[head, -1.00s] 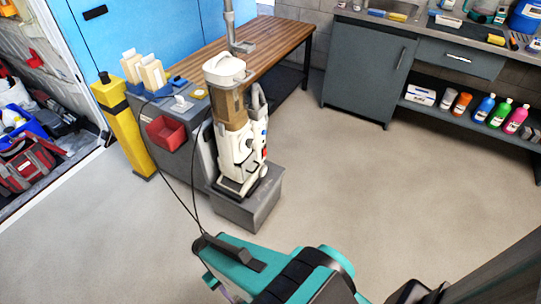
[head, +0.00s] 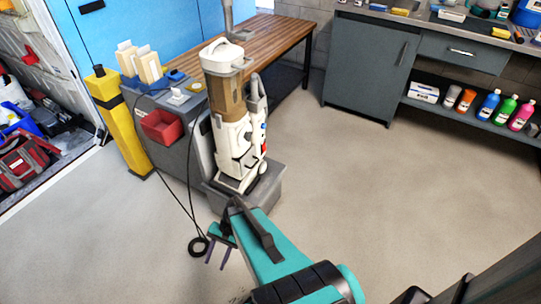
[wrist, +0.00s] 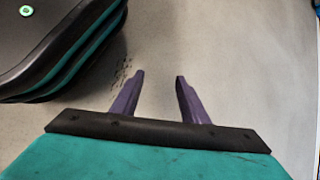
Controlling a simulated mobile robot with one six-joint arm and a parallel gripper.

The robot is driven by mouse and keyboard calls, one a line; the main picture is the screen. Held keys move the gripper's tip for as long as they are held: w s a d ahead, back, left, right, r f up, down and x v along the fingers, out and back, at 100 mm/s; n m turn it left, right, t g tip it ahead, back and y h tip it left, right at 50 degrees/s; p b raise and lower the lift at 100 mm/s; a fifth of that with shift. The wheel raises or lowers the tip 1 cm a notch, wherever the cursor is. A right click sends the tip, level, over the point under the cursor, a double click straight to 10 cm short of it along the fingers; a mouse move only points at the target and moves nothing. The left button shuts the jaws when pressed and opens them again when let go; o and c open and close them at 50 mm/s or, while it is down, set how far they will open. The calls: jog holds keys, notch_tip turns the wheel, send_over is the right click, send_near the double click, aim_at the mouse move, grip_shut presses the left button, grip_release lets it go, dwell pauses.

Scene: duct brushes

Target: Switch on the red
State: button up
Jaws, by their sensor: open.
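An upright white vacuum cleaner (head: 232,135) with a brownish clear canister stands on a grey plinth (head: 272,192) in the head view. A small red part (head: 264,148) shows on its right side, below a small blue part; whether the red part is a switch, or on or off, I cannot tell. My gripper (head: 215,265) is in front of the plinth and lower in the picture, apart from the vacuum. Its purple fingers are open and empty, pointing at bare floor in the wrist view (wrist: 160,77).
A grey cabinet with a red bin (head: 163,127) and a yellow post (head: 118,120) stand left of the vacuum. Black cords hang to the floor near my gripper. A wooden bench (head: 268,42) is behind. The floor (head: 370,190) at right is clear.

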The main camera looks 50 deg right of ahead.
jog(key=w+d+m+t+y+b, duration=0.2)
jog(key=w+d+m+t+b, duration=0.25)
jog(key=w+d+m, duration=0.55)
jog(key=m+t+h+b, duration=0.5)
jog(key=m+t+b, duration=0.5)
jog(key=t, duration=0.4)
send_near(265, 148)
jog(key=s+d+m, duration=0.1)
jog(key=s+d, duration=0.1)
jog(key=s, duration=0.5)
jog(key=shift+w+a+p, duration=0.2)
jog(key=shift+w+p, duration=0.1)
jog(key=b+x, duration=0.2)
jog(key=x, duration=1.2)
jog(key=shift+b, duration=0.4)
jog(key=shift+s, duration=0.1)
